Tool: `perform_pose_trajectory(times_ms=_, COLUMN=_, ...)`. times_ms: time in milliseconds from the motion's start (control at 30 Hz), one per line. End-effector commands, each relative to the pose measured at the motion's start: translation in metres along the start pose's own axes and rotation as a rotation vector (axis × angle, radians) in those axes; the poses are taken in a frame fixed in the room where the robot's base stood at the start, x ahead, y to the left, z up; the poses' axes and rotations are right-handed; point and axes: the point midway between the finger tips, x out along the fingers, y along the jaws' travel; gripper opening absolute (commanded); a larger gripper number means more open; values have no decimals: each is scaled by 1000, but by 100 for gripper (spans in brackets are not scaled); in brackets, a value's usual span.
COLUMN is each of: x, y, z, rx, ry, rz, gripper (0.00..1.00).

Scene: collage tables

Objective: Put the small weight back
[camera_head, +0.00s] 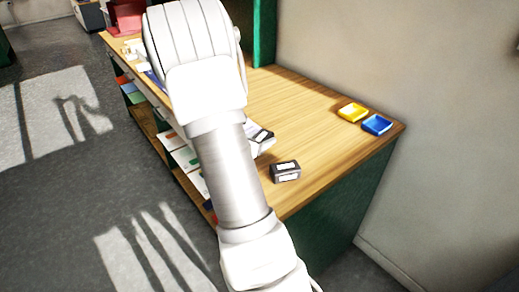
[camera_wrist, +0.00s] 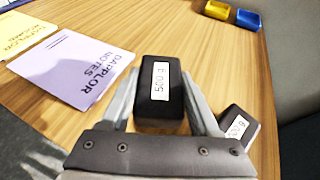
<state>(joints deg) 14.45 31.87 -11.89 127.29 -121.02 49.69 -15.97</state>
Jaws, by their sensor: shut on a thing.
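A black block-shaped weight (camera_wrist: 160,92) with a white "500 g" label sits between the fingers of my gripper (camera_wrist: 158,76) in the wrist view. The gripper is shut on it. A second dark weight (camera_wrist: 238,127) lies just right of the right finger; its label is partly cut off by the finger, ending in "00 g". In the head view one dark weight with a pale label (camera_head: 286,171) rests on the wooden counter near its front end; I cannot tell which of the two it is. My arm hides the gripper there.
The counter (camera_head: 310,130) has a yellow tray (camera_head: 352,111) and a blue tray (camera_head: 376,124) by the wall at its far right corner. A purple notebook (camera_wrist: 75,65) and a yellow one (camera_wrist: 22,35) lie left of my gripper. Bare wood lies between gripper and trays.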

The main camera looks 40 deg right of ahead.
Motion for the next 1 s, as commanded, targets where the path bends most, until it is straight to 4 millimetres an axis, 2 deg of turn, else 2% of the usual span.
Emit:
perform_pose_trajectory(times_ms=100, x=9, y=9, z=-2, rx=0, ry=-3, rz=0, gripper=0)
perform_pose_trajectory(times_ms=267, x=13, y=12, z=-7, rx=0, ry=-3, rz=0, gripper=0)
perform_pose_trajectory(times_ms=567, x=27, y=11, z=-40, rx=-1, ry=-2, rz=-1, gripper=0)
perform_pose_trajectory(times_ms=933, x=28, y=11, z=-44, rx=1, ry=-3, rz=1, gripper=0)
perform_pose_trajectory(times_ms=967, x=28, y=11, z=-44, rx=0, ry=0, rz=1, gripper=66)
perform_pose_trajectory(times_ms=1000, x=27, y=11, z=-44, rx=0, ry=0, rz=1, gripper=73)
